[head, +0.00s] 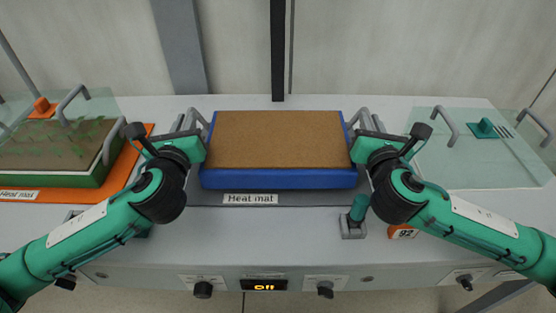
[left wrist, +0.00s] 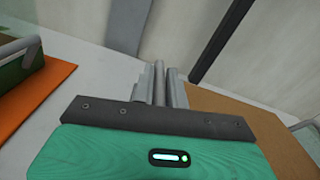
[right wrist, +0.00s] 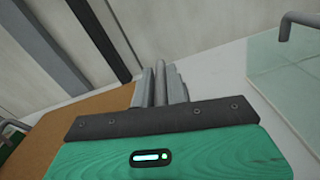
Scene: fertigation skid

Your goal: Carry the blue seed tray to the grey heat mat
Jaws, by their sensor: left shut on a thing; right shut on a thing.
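The blue seed tray (head: 280,179), filled with brown soil, is level in the middle of the head view. It is over the grey heat mat (head: 320,199), whose front strip and "Heat mat" label show below the tray's front wall. I cannot tell whether the tray rests on the mat or hangs just above it. My left gripper (head: 192,122) is shut on the tray's left handle, and my right gripper (head: 366,122) is shut on its right handle. The soil also shows in the left wrist view (left wrist: 240,120) and the right wrist view (right wrist: 85,115).
A green planted tray (head: 90,178) under a clear cover stands on an orange heat mat (head: 125,178) at left. A clear lid (head: 460,165) with handles lies at right.

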